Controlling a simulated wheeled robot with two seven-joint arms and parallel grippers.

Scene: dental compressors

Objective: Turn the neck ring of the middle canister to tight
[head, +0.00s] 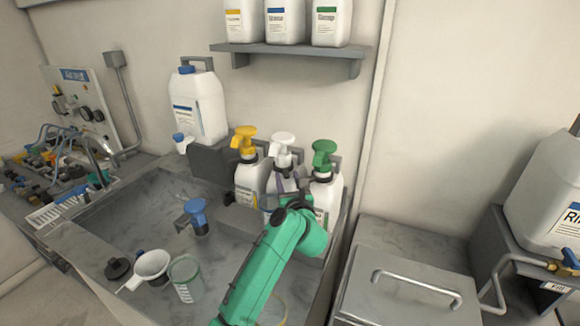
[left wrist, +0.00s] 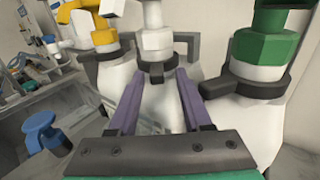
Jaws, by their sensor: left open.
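The middle canister (head: 281,178) is white with a white pump head (head: 283,141). It stands between a yellow-topped canister (head: 250,180) and a green-topped one (head: 327,190). In the left wrist view its white neck ring (left wrist: 155,42) sits above a dark collar (left wrist: 156,76). My left gripper (left wrist: 158,78) is open, with its two purple fingers pointing at the middle canister, one on each side of the neck at about collar height. I cannot tell whether they touch it. In the head view my green left arm hides the lower part of the middle canister.
A sink basin (head: 130,225) lies to the left, with a blue pump head (head: 198,215), a funnel (head: 152,265) and a measuring cup (head: 187,278). A shelf (head: 290,50) with several bottles hangs above. A grey lidded box (head: 400,300) stands at the right.

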